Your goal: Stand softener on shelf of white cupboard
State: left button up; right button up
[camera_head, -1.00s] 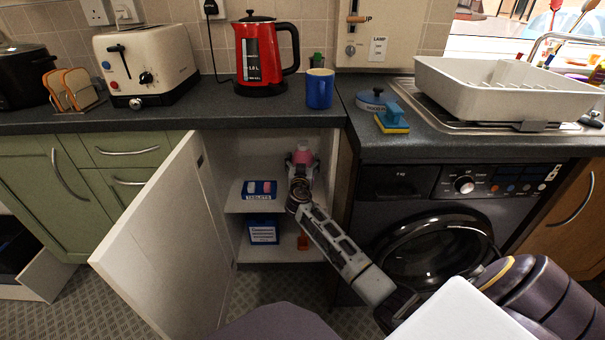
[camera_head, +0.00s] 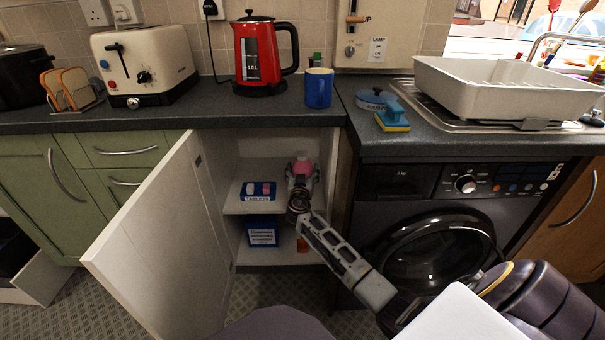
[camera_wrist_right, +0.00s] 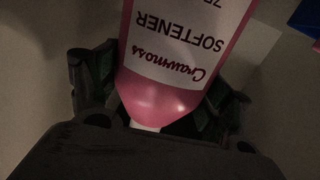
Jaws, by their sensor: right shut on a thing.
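The softener is a pink bottle (camera_head: 302,166) with a white label, inside the open white cupboard (camera_head: 145,250). My right gripper (camera_head: 300,180) is shut on it, reaching in above the right part of the shelf (camera_head: 236,208). In the right wrist view the bottle (camera_wrist_right: 160,103) lies between the fingers, its label upside down in the picture and its white cap end near the palm. The gripper and wrist hide the bottle's lower part in the head view, so I cannot tell if it touches the shelf. My left gripper is out of view.
A blue tablets box (camera_head: 258,190) stands on the shelf left of the gripper. The open cupboard door stands on the left, the washing machine (camera_head: 440,240) on the right.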

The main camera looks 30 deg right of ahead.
jog(key=shift+r, duration=0.15)
jog(key=o, duration=1.3)
jog(key=shift+f, duration=0.2)
jog(key=shift+c, duration=0.2)
jog(key=shift+o, duration=1.1)
jog(key=shift+r, duration=0.1)
